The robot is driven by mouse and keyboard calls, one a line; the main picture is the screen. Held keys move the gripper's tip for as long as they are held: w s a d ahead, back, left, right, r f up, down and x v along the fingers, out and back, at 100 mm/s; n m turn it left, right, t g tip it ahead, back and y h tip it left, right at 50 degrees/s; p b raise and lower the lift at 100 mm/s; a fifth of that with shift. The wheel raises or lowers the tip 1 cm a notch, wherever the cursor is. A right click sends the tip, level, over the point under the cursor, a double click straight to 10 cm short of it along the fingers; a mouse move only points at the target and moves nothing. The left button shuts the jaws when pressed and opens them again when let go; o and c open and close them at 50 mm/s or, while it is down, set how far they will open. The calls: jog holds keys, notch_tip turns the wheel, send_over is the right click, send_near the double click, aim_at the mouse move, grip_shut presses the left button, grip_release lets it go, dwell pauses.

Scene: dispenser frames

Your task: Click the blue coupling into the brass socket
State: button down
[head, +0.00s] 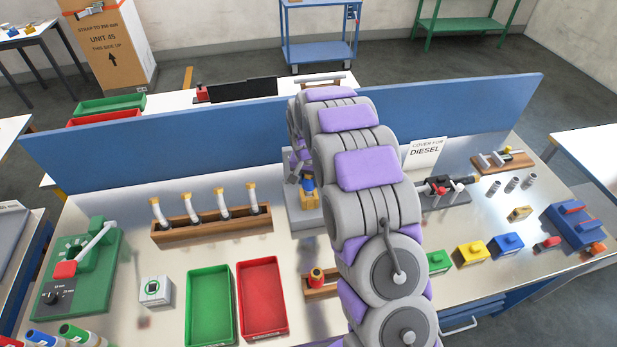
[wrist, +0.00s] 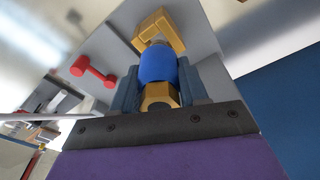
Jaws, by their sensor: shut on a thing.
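The blue coupling (wrist: 158,64) is between the two fingers of my gripper (wrist: 160,72) in the wrist view, with a brass hex part at its palm end. The gripper is shut on it. The brass socket (wrist: 163,24) is a block just beyond the coupling's far end. In the head view the blue coupling (head: 308,183) is directly above the brass socket (head: 310,200) on a grey stand. The two look in line and very close. I cannot tell whether the coupling is seated. My arm hides part of the gripper and the stand's right side in the head view.
A wooden rack (head: 212,226) with several white-stemmed parts stands left of the stand. Green (head: 209,342) and red (head: 263,335) trays lie in front. A blue panel (head: 190,140) runs behind. A black fixture (head: 446,198) stands to the right. Bare metal shows around the rack.

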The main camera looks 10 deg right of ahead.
aim_at(309, 186)
jog(key=shift+f+b, duration=0.4)
jog(key=shift+f, duration=1.5)
jog(key=c, duration=0.5)
grip_release()
jog(key=shift+r, duration=0.1)
notch_tip(309, 186, up, 17)
jog(key=s+a, duration=0.1)
jog(key=shift+s+a, duration=0.15)
jog(key=shift+s, duration=0.2)
